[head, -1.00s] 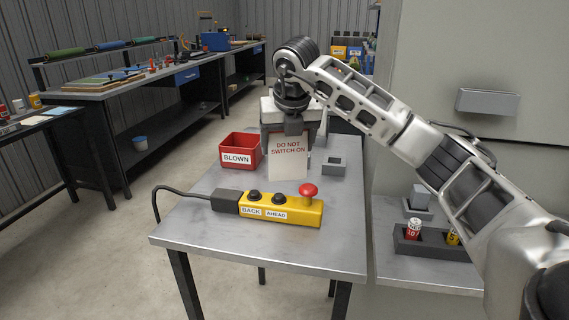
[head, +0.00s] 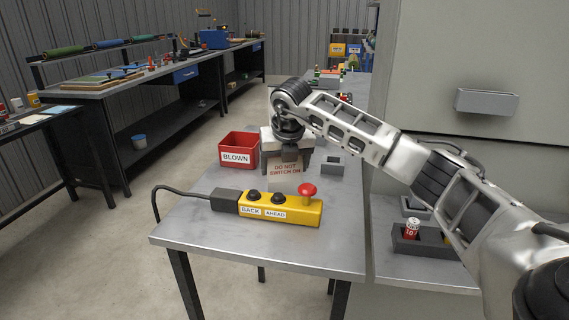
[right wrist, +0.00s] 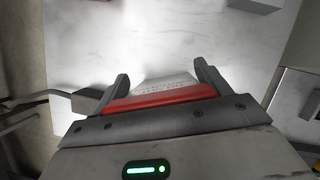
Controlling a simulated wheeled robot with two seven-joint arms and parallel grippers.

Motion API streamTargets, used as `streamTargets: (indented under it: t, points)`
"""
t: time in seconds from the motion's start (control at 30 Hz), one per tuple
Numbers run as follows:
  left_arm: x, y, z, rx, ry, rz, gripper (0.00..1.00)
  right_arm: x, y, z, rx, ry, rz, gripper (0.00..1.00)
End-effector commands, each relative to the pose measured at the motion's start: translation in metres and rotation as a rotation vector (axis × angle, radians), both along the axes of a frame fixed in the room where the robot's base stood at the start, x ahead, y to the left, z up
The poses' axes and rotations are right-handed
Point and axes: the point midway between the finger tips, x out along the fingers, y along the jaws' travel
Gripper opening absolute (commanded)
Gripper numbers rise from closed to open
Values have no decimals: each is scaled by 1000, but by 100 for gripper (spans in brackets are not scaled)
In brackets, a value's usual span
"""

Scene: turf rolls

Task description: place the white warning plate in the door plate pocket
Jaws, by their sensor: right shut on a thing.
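The white warning plate (head: 284,181), lettered DO NOT SWITCH ON in red, hangs from my right gripper (head: 290,154) above the near table, behind the yellow control pendant. In the right wrist view the plate (right wrist: 165,86) shows foreshortened between the fingers of the right gripper (right wrist: 163,84), with a red strip in front. The right gripper is shut on the plate. The door plate pocket (head: 487,102) is a grey box on the cabinet door, far to the right of the plate. My left gripper is not in view.
The yellow pendant (head: 270,209) with a red mushroom button lies on the table (head: 215,256). A red BLOWN bin (head: 239,150) and a small grey block-like holder (head: 333,166) stand behind it. A dark holder with a red can (head: 411,229) sits on the right ledge.

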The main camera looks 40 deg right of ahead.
Motion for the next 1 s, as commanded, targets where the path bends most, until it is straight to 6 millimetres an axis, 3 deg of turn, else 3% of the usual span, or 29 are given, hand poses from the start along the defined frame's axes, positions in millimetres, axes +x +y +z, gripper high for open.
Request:
streamTargets:
  t: [0.03,0.1,0.5,1.0]
  points:
    - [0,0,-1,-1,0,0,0,0,0,-1,-1,0,0,82]
    - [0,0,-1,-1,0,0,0,0,0,-1,-1,0,0,98]
    - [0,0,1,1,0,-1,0,-2,1,8,0,-1,0,98]
    - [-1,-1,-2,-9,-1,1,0,-34,18,97,-1,-3,0,98]
